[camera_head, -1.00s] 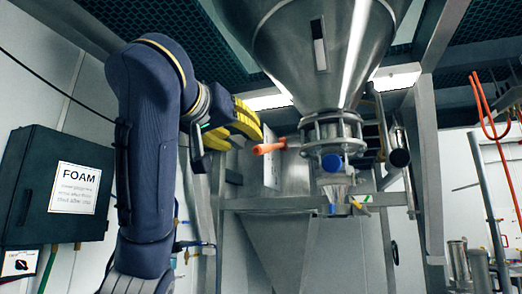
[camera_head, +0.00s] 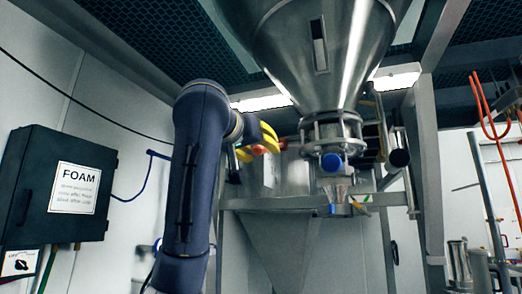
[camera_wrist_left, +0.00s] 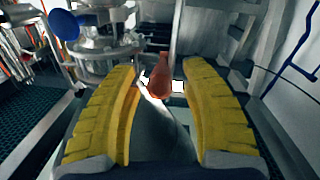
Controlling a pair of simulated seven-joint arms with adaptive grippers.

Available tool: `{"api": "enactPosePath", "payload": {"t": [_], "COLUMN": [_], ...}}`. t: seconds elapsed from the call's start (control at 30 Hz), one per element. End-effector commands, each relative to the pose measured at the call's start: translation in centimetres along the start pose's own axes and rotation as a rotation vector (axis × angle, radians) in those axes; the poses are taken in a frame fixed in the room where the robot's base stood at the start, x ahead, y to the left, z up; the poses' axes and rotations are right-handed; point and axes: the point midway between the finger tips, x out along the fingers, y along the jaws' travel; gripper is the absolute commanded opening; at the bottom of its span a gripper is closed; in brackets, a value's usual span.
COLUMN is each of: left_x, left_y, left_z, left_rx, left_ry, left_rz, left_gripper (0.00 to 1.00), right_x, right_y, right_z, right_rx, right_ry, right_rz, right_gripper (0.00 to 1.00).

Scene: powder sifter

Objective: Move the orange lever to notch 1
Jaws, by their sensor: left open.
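The orange lever (camera_head: 283,144) sticks out to the left of the valve under the steel hopper. My left gripper (camera_head: 268,140) is at the lever's outer end in the head view, and its yellow fingers hide part of it. In the left wrist view the orange lever (camera_wrist_left: 161,76) stands between the spread yellow fingers of my left gripper (camera_wrist_left: 165,85). The fingers are open, with a visible gap on the lever's right side. I cannot tell whether the left finger touches it. Any notch marks are too small to make out. My right gripper is not in view.
The steel hopper (camera_head: 318,60) hangs above the valve, which carries a blue round cap (camera_head: 332,162). A steel frame post (camera_head: 425,180) stands to the right. A dark FOAM box (camera_head: 60,190) is on the left wall. An orange hose (camera_head: 484,110) hangs at the far right.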

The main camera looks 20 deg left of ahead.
Motion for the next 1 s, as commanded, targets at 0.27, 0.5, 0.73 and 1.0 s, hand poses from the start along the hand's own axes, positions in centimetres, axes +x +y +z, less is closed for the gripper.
{"api": "enactPosePath", "payload": {"t": [0.27, 0.5, 0.73, 1.0], "left_x": [1.01, 1.07, 1.06, 1.05], "left_y": [-0.08, -0.07, -0.07, -0.06], "left_z": [-0.03, -0.03, -0.03, -0.04], "left_rx": [0.0, 0.0, 0.0, 0.0], "left_ry": [0.002, 0.002, 0.002, 0.002], "left_rz": [-0.001, -0.001, -0.001, -0.001], "left_gripper": [0.45, 0.45, 0.28, 0.0], "right_x": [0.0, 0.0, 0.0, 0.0], "right_y": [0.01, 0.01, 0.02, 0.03], "right_z": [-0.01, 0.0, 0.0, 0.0], "right_rx": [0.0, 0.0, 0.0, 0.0], "right_ry": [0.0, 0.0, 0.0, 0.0], "right_rz": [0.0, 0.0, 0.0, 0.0], "right_gripper": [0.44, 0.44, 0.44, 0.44]}}
